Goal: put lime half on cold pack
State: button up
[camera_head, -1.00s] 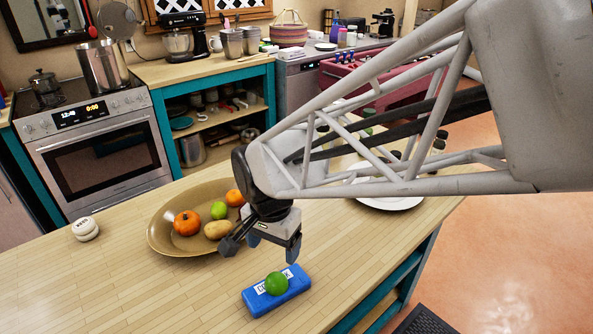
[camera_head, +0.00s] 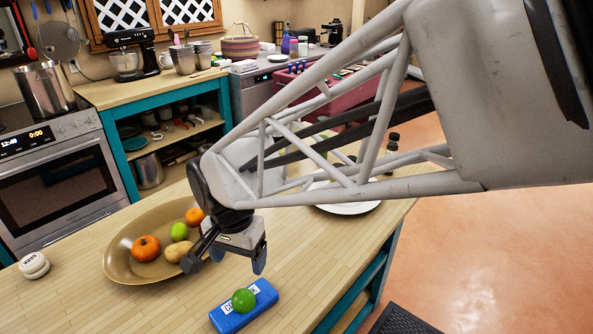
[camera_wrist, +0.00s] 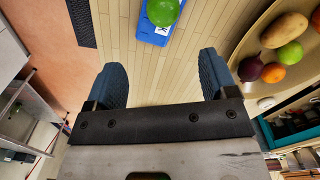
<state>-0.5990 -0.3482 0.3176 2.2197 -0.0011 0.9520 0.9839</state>
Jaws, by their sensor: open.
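The green lime half (camera_head: 244,301) rests on top of the blue cold pack (camera_head: 229,321), which lies on the wooden counter. In the wrist view the lime half (camera_wrist: 163,11) also sits on the cold pack (camera_wrist: 147,31), at the top edge of the picture. My gripper (camera_head: 238,262) is open and empty, a little above and behind the cold pack in the head view, apart from the lime half. In the wrist view both fingers of my gripper (camera_wrist: 163,82) are spread, with only counter between them.
A wide tan bowl (camera_head: 117,262) with a potato (camera_head: 179,251), a green fruit and orange fruits stands left of my gripper. A white labelled jar (camera_head: 34,266) is at the far left. A white plate (camera_head: 345,208) lies under my arm. The counter's front left is clear.

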jog(key=s+d+r+n+t, duration=0.1)
jog(key=s+d+r, duration=0.1)
jog(key=d, duration=0.6)
jog(key=s+d+r+n, duration=0.1)
jog(key=s+d, duration=0.2)
jog(key=d, duration=0.6)
jog(key=s+d+r+n+t, duration=0.1)
jog(key=s+d+r+n, duration=0.1)
jog(key=d, duration=0.7)
jog(key=shift+s+d+r+t, duration=0.15)
jog(key=shift+s+r+t, duration=0.2)
jog(key=shift+s, duration=0.4)
